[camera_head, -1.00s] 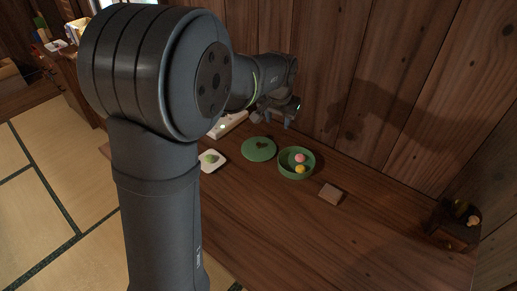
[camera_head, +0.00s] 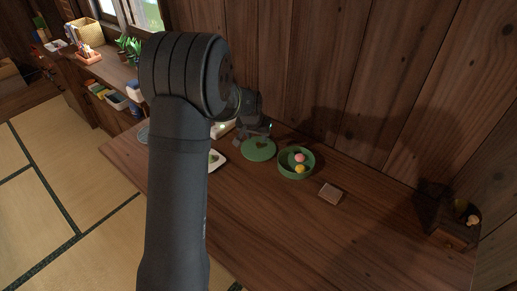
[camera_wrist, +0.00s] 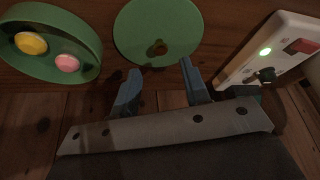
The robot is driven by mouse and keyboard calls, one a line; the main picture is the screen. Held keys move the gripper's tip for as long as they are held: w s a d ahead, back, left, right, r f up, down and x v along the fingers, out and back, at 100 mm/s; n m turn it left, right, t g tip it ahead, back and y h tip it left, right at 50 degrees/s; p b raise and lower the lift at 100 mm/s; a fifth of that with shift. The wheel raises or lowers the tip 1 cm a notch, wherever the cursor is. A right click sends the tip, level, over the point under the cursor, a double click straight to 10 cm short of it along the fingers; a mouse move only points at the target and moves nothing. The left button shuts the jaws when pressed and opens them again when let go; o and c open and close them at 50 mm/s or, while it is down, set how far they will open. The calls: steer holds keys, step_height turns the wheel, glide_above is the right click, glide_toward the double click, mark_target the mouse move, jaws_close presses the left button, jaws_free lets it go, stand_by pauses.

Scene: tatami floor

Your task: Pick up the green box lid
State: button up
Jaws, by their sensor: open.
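The green box lid (camera_head: 259,149) is a round disc with a small dark knob or mark, lying on the wooden table left of the green box. It also shows in the wrist view (camera_wrist: 182,28) at the top middle. The round green box (camera_head: 296,163) is open and holds a pink ball (camera_head: 299,157) and a yellow ball (camera_head: 299,169). My gripper (camera_wrist: 158,72) is open and empty in the wrist view, its two blue-grey fingertips pointing at the lid's near edge. In the head view my arm partly hides the gripper, close to the lid.
A white device with a green light and red switch (camera_wrist: 283,50) stands close beside the lid. A white plate (camera_head: 217,160) with a green item lies left. A small square block (camera_head: 330,193) is right of the box.

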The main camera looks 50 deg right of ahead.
mark_target(258, 144)
steer(key=shift+x, duration=3.15)
steer(key=shift+c, duration=0.4)
jaws_close()
